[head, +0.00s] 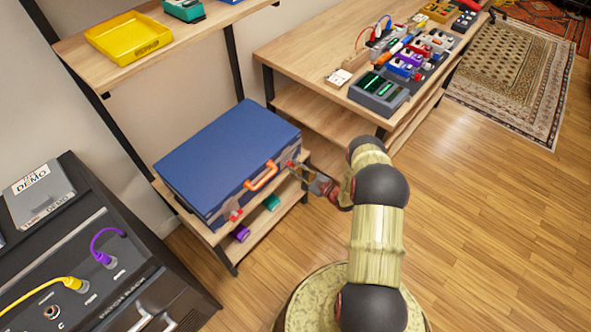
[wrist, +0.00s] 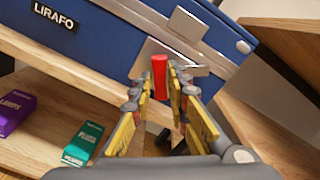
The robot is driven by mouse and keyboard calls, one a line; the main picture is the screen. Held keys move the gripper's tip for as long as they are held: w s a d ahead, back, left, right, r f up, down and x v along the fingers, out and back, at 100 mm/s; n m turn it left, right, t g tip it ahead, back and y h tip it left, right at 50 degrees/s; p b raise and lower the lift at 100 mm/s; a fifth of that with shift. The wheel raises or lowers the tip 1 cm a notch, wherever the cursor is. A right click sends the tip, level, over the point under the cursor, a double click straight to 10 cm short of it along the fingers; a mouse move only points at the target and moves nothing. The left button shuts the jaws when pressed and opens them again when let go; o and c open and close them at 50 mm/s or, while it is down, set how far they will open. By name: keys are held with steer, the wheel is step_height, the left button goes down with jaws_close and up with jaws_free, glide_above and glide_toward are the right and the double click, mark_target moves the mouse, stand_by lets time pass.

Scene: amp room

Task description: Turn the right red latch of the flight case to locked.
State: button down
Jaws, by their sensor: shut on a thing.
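The flight case (head: 228,150) is blue and shut, lying on a low wooden shelf. It has an orange handle (head: 262,176) in the middle of its front, and a red left latch (head: 236,214). The right red latch (head: 291,164) is at the front's far end in the head view. In the wrist view the right latch (wrist: 160,76) stands near upright in the picture against a grey metal plate (wrist: 170,55). My gripper (head: 296,168) has its yellow-padded fingers (wrist: 159,90) on either side of this latch, shut on it. The fingers partly hide its lower end.
A purple box (head: 240,233) and a teal box (head: 272,203) sit on the shelf under the case. A wooden bench (head: 300,60) with pedals stands behind. A black amplifier (head: 90,260) is at left.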

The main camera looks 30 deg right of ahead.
steer(key=n+b, duration=0.2)
steer(key=n, duration=0.3)
steer(key=shift+f+n, duration=0.1)
steer(key=shift+n, duration=0.2)
steer(key=n+b, duration=0.2)
steer(key=n, duration=0.3)
steer(key=shift+a+n, duration=0.1)
steer(key=shift+n, duration=0.2)
steer(key=c, duration=1.7)
jaws_free()
steer(key=shift+c, duration=0.2)
steer(key=shift+s, duration=0.1)
steer(key=v, duration=1.2)
